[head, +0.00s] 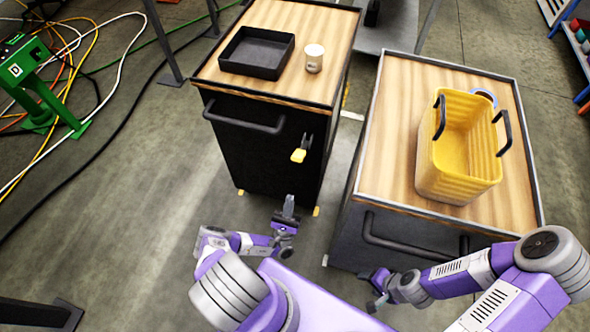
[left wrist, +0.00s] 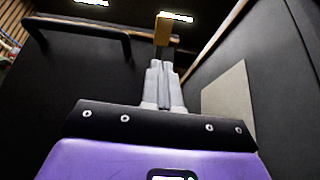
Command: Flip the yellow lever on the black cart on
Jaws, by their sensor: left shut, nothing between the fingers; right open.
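The black cart (head: 255,150) stands left of centre with a wooden top. On its front, to the right of the bar handle, is the yellow lever (head: 299,155), its yellow end hanging low from a dark mount. My left gripper (head: 289,203) is shut and empty, below the lever and in front of the cart. In the left wrist view the shut fingers (left wrist: 163,68) point towards the yellow lever (left wrist: 163,30), which shows just beyond their tips; I cannot tell whether they touch. My right gripper (head: 374,295) is open and empty in front of the right cart.
The cart's bar handle (head: 243,120) sticks out left of the lever. A black tray (head: 257,70) and a white cup (head: 314,58) stand on its top. A second cart (head: 385,170) on the right carries a yellow crate (head: 452,182).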

